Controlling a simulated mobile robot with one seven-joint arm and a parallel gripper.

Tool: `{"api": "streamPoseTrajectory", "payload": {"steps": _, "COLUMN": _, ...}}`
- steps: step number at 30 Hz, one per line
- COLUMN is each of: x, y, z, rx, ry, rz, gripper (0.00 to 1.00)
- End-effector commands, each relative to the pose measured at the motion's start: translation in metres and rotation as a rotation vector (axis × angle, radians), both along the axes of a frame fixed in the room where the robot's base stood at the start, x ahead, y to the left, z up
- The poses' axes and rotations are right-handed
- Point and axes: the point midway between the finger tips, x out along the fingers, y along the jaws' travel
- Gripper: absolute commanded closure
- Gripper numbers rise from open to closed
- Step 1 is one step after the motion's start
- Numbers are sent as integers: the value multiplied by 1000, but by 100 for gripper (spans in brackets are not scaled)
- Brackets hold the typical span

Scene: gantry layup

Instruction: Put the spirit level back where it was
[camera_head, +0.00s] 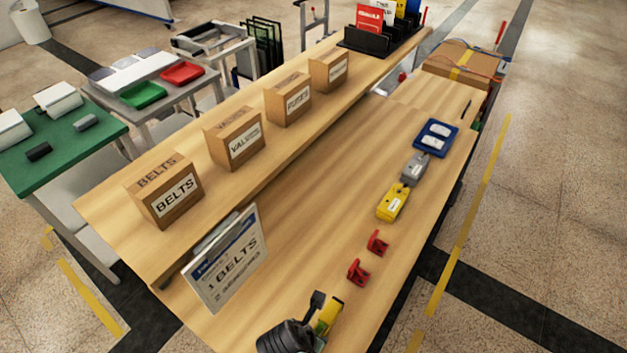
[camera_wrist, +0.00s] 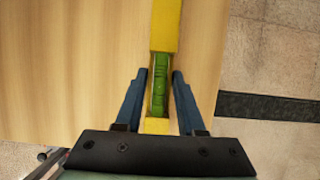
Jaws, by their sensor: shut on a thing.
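The yellow spirit level (camera_head: 329,314) is near the front end of the wooden bench, partly hidden by my gripper (camera_head: 318,305) in the head view. In the wrist view the level (camera_wrist: 165,28) runs lengthwise between the two blue fingers of my gripper (camera_wrist: 160,82), with its green vial window between the fingertips. My gripper is shut on it. The wood bench top shows below and to the left of the level. I cannot tell whether the level touches the bench.
Two red brackets (camera_head: 378,242) stand on the bench (camera_head: 330,195) beyond my gripper. Past them lie a yellow tool (camera_head: 393,203), a grey tool (camera_head: 414,168) and a blue tray (camera_head: 451,130). Several cardboard boxes (camera_head: 235,138) line the raised shelf.

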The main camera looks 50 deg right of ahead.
Motion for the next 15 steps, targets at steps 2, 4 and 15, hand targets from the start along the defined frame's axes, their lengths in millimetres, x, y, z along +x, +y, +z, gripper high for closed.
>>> {"api": "streamPoseTrajectory", "payload": {"steps": 2, "x": 0, "y": 0, "z": -13, "rx": 1, "ry": 2, "rz": 0, "gripper": 100}}
{"api": "streamPoseTrajectory", "payload": {"steps": 4, "x": 0, "y": 0, "z": -22, "rx": 0, "ry": 1, "rz": 1, "gripper": 100}}
{"api": "streamPoseTrajectory", "payload": {"steps": 15, "x": 0, "y": 0, "z": -31, "rx": -1, "ry": 0, "rz": 0, "gripper": 100}}
